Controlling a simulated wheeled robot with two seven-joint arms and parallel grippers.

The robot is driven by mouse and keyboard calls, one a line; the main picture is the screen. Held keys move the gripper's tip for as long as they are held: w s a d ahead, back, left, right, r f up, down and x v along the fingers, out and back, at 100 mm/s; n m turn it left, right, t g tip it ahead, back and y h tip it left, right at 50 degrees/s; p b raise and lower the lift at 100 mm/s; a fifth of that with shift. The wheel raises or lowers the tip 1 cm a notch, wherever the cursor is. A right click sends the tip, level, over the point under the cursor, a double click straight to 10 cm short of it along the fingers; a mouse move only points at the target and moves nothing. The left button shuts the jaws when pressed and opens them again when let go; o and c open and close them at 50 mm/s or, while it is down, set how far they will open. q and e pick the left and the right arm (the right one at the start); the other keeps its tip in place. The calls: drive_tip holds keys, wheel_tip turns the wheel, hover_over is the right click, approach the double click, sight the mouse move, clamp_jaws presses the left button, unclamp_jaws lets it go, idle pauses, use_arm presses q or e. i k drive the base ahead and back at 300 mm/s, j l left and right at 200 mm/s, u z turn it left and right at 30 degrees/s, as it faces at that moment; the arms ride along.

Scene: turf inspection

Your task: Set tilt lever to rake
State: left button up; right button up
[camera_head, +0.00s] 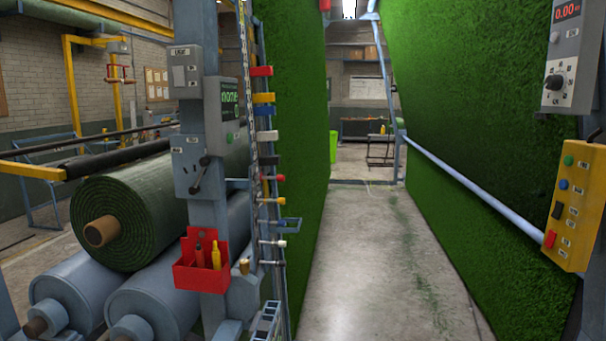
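A grey control box (190,165) is mounted on the grey upright post left of the centre. A small lever (199,176) with a dark knob sticks out of its front and stands at a slant, with one end up to the right. It looks like the tilt lever, but the lettering on the box is too small to read, so I cannot tell which setting it points at. Neither of my grippers is in view, and nothing touches the lever.
A red holder (201,266) with tools hangs below the box. A turf roll (138,207) lies on grey rollers (155,306) at left. Green turf walls flank a clear concrete aisle (362,250). A yellow button box (577,208) and grey dial box (572,55) hang at right.

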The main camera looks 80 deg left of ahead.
sight(203, 162)
drive_tip(key=u, duration=3.35)
